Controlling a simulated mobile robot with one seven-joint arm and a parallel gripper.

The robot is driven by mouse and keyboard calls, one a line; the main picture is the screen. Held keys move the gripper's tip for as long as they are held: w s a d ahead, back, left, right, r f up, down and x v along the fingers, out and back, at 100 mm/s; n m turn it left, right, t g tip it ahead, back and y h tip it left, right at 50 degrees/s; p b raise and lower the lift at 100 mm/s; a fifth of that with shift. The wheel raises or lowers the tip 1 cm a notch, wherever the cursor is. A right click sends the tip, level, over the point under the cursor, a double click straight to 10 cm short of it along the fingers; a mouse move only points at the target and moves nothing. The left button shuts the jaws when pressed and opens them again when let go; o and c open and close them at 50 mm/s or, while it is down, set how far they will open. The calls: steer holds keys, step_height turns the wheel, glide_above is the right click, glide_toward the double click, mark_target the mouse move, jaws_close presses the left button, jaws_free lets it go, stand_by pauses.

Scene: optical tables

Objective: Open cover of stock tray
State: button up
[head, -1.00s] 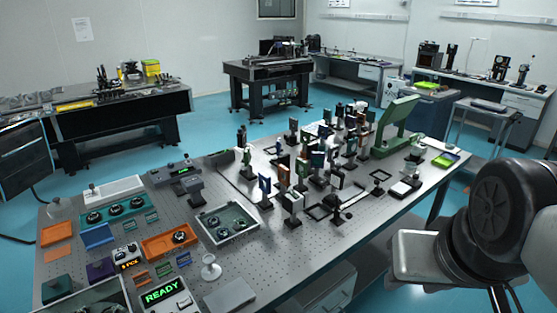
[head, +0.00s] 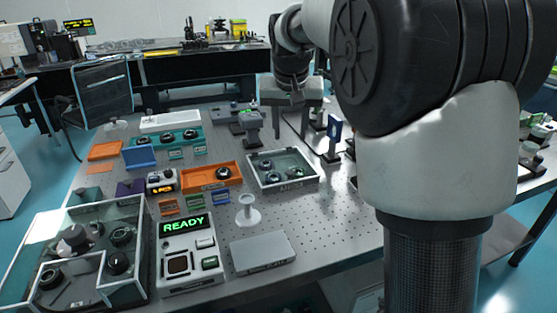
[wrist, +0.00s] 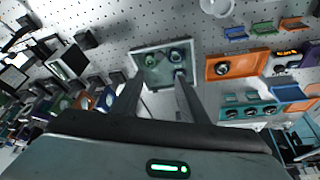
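A pale shallow tray with a clear lid (head: 282,168) sits mid-table, with a few dark round parts inside. Its front label is too small to read, so I cannot tell for sure that it is the stock tray. Its cover looks closed. It also shows in the wrist view (wrist: 165,62), ahead of the fingers. My gripper (head: 297,97) is above the table's far side, behind the tray in the head view. In the wrist view my gripper (wrist: 160,80) has its two fingers apart, with nothing held between them. The fingertips appear clear of the tray.
A large glass-walled box (head: 75,215) stands front left. An orange tray (head: 212,178), a READY device (head: 188,250), a white stand (head: 248,210) and a grey box (head: 263,252) surround the lidded tray. A blue-plated optic (head: 334,138) stands right.

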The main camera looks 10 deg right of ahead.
mark_target(290, 172)
steer(key=b+x, duration=0.3)
steer(key=x, duration=1.3)
steer(key=shift+d+f, duration=0.15)
steer(key=shift+f, duration=0.05)
jaws_close()
